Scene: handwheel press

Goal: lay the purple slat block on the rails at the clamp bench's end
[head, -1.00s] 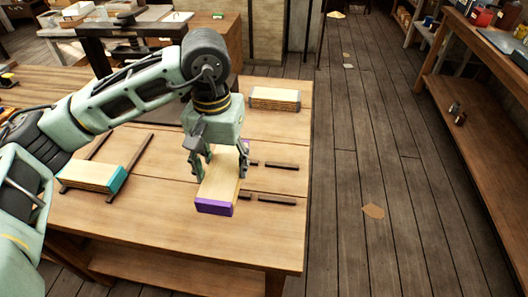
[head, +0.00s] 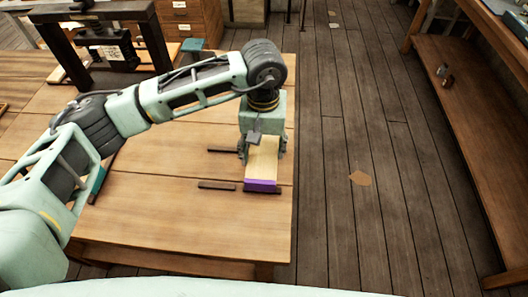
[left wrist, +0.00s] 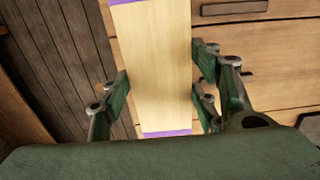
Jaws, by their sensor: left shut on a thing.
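The purple slat block (head: 263,160) is a pale wooden slab with purple ends, near the right edge of the clamp bench (head: 170,222). My left gripper (head: 263,145) is shut on it, pointing down with fingers on its two long sides. In the left wrist view the block (left wrist: 160,70) runs lengthwise between the fingers (left wrist: 160,98). Its near purple end is over a dark rail (head: 270,191); I cannot tell whether it touches. Short dark rail pieces (head: 217,186) lie to its left, one (left wrist: 235,7) also in the wrist view. My right gripper is not in view.
A teal-ended block (head: 98,184) is mostly hidden behind my left arm. A dark press frame (head: 105,40) stands at the back left. Bare floor (head: 345,130) lies right of the bench, with a shelf bench (head: 470,120) beyond it.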

